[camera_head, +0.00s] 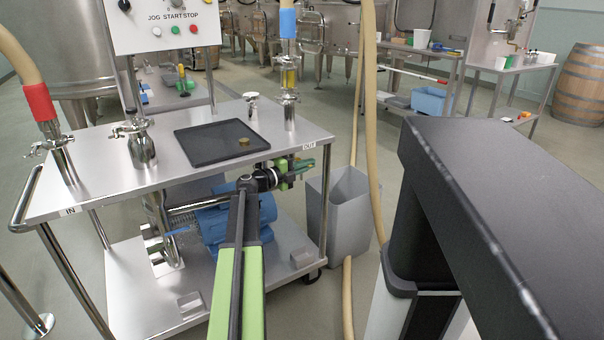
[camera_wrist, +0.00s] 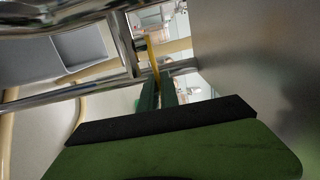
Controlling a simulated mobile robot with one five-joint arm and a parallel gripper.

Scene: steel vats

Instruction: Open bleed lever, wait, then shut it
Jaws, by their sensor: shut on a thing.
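My gripper (camera_head: 318,164) reaches under the right edge of the steel cart top, just below the OUT label. In the wrist view, its dark green fingers (camera_wrist: 158,82) are closed around the lower end of a thin yellow lever (camera_wrist: 153,56). The lever stands nearly upright there, leaning slightly, in front of a shiny steel pipe. In the head view the lever cannot be made out behind the fingers and cart edge. I cannot tell from its angle whether the valve is open or shut.
The pump cart top (camera_head: 100,176) carries a black tray (camera_head: 215,142) with a small brass piece, steel valves and a control box (camera_head: 165,25). A grey bin (camera_head: 338,212) stands on the floor beside the cart. A beige hose (camera_head: 370,110) hangs close to it.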

